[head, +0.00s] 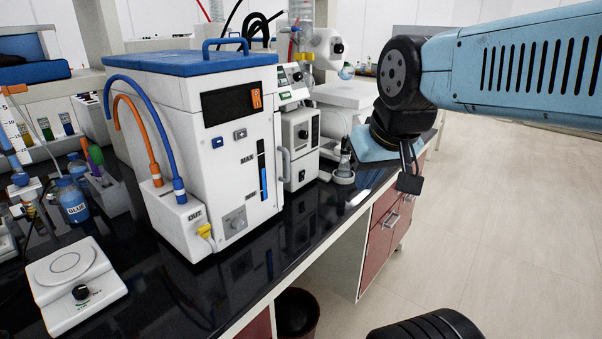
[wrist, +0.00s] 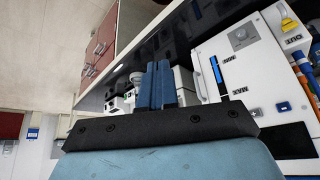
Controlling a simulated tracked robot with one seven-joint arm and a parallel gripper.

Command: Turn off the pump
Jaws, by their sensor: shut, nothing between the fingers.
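A white boxy unit with a blue lid (head: 190,62), which looks like the pump, stands on the black bench in the head view. Its front has a dark panel with an orange switch (head: 256,98), a MAX level gauge and an OUT port with blue and orange hoses.
A smaller white device with a knob (head: 300,145) and a rotary apparatus (head: 326,45) stand behind the unit. Red drawers (head: 385,235) are under the bench; the floor at right is clear.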

